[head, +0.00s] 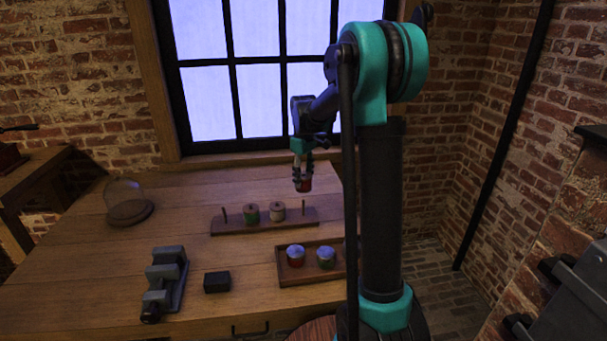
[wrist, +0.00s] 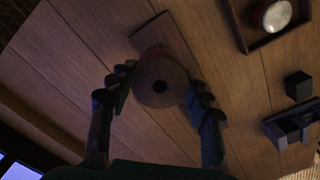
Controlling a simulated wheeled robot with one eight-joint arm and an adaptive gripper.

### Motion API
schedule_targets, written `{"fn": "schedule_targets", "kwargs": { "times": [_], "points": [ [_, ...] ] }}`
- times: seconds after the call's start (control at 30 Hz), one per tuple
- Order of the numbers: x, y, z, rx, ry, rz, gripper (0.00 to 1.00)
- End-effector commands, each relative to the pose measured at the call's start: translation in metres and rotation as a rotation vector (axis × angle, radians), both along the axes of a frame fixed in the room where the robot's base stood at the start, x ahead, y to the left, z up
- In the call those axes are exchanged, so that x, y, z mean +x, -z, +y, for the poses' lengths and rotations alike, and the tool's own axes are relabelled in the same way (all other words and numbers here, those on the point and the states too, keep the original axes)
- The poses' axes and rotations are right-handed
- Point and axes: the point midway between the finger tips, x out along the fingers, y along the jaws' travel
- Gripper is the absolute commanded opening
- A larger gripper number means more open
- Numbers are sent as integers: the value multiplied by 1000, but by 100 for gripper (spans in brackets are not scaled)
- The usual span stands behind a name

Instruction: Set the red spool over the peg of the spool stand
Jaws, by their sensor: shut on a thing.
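The red spool (head: 304,185) is held upright in the air by my gripper (head: 303,172), above the table near the right end of the spool stand. In the wrist view the spool (wrist: 161,80) shows its round end and dark centre hole, between the two fingers of my gripper (wrist: 160,90). The wooden spool stand (head: 236,228) carries a green spool (head: 251,214) and a tan spool (head: 278,211) in its middle. A bare peg (head: 224,213) stands at its left and another bare peg (head: 303,206) at its right. In the wrist view the spool partly hides the stand (wrist: 150,34).
A wooden tray (head: 312,277) with two jars (head: 295,256) lies in front of the stand. A black block (head: 217,282) and a vise (head: 166,280) are at front left. A glass dome (head: 126,195) stands at far left. The table between dome and stand is clear.

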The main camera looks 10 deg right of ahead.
Motion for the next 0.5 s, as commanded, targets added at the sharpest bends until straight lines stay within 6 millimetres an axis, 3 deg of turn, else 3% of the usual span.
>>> {"fn": "schedule_targets", "kwargs": {
  "times": [0.5],
  "points": [
    [0,33,0,0,0,0,16]
  ]
}}
